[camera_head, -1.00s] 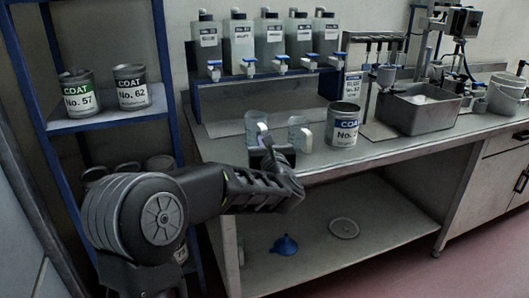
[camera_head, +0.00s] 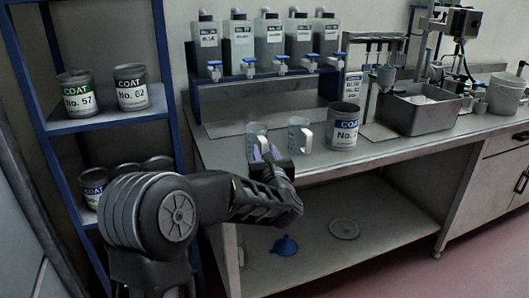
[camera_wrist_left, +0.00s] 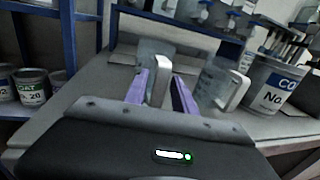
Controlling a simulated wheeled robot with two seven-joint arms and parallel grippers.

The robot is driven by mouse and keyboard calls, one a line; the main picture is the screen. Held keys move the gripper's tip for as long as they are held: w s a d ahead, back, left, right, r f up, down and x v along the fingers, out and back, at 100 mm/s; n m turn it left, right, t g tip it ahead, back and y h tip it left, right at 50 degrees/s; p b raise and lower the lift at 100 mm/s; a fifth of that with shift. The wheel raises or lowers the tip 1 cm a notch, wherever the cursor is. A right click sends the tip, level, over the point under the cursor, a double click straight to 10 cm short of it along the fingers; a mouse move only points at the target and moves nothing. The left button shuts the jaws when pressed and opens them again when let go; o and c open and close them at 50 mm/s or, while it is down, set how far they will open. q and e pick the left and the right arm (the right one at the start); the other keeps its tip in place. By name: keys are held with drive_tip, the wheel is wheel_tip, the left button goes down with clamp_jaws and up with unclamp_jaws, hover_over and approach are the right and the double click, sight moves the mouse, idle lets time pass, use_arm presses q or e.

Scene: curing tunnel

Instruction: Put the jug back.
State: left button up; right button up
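Two clear jugs with pale handles stand on the bench: a left jug (camera_head: 254,132) and a right jug (camera_head: 295,136). My left gripper (camera_head: 268,156) is at the bench's front edge, just before the left jug. In the left wrist view its two purple fingers (camera_wrist_left: 160,90) are apart, with the left jug's handle (camera_wrist_left: 160,72) between them. I see a gap on each side of the handle; whether a finger touches it I cannot tell. The right jug (camera_wrist_left: 215,82) is just right of the fingers. My right gripper is not in view.
A COAT can (camera_head: 343,128) stands right of the jugs. A blue rack (camera_head: 270,75) with several tapped bottles is behind. A metal basin (camera_head: 420,110) is further right. A blue shelf (camera_head: 105,118) with cans stands left, close to my arm.

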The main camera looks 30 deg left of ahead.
use_arm(q)
drive_tip(key=b+v, duration=0.1)
drive_tip(key=v, duration=1.1)
idle(0.5)
